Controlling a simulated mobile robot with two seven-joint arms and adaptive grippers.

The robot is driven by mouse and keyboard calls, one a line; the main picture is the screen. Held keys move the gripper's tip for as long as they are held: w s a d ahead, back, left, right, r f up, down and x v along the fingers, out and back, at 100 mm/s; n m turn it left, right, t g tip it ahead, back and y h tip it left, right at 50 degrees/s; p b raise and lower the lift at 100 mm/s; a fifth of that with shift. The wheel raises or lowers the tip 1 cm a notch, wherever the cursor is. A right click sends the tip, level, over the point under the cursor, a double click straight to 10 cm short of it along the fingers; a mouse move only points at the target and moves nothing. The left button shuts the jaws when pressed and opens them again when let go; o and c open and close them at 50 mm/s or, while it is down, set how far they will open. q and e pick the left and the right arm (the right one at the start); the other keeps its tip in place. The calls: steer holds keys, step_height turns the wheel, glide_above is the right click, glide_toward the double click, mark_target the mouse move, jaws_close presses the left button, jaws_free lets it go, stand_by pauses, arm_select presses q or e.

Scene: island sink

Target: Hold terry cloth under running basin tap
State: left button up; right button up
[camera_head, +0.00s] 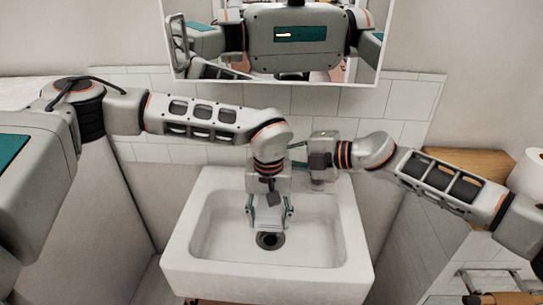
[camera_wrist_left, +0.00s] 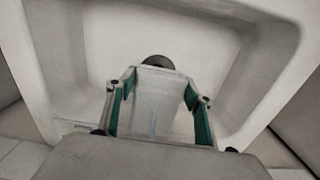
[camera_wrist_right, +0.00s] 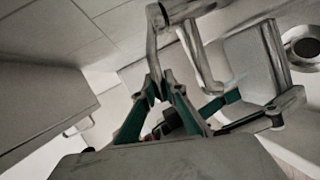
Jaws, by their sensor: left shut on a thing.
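My left gripper (camera_head: 268,212) points down into the white basin, shut on a pale grey terry cloth (camera_wrist_left: 158,95). The cloth spans the gap between its green-padded fingers, and it also shows in the right wrist view (camera_wrist_right: 252,65). A faint bluish streak, like a thin water stream, shows at the cloth in both wrist views. The chrome basin tap (camera_wrist_right: 190,12) is close to my right gripper (camera_wrist_right: 160,84), whose fingertips nearly meet beside a chrome part of it. Whether they touch it is unclear. In the head view the arms hide the tap.
The white basin (camera_head: 340,245) has a dark round drain (camera_head: 269,240) just beyond the left fingertips. A mirror (camera_head: 290,80) hangs above on the tiled wall. A wooden ledge (camera_head: 470,160) with a paper roll (camera_head: 531,172) stands at right. The basin's sides are clear.

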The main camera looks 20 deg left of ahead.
steer(key=o, duration=0.4)
steer(key=v, duration=1.2)
